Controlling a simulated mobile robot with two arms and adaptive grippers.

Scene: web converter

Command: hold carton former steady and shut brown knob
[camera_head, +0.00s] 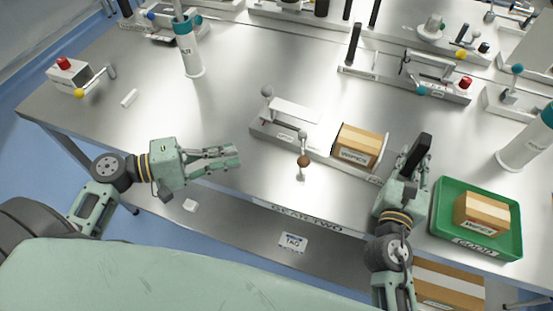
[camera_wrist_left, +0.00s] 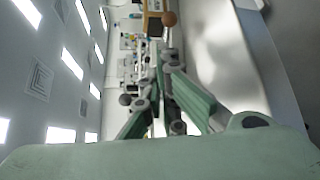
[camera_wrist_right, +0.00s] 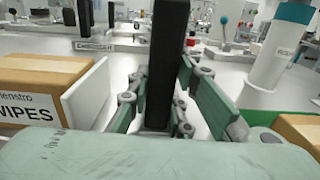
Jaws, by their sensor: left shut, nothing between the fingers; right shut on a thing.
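The carton former (camera_head: 262,128) is a grey metal fixture on the near middle of the bench, with a carton (camera_head: 357,146) in its right part. The brown knob (camera_head: 303,161) sits on the end of a short lever at its front; it also shows in the left wrist view (camera_wrist_left: 169,18). My left gripper (camera_head: 238,155) is shut and empty, left of the knob and apart from it. My right gripper (camera_head: 414,158) is shut on a black upright handle (camera_head: 420,150) at the former's right end. The handle stands between the fingers in the right wrist view (camera_wrist_right: 167,65).
A green tray (camera_head: 440,236) with another carton (camera_head: 482,214) lies to the right of my right gripper. A box with a red button (camera_head: 68,72) and a white bottle-like cylinder (camera_head: 190,58) stand at back left. Other fixtures line the back. The bench left of the former is mostly clear.

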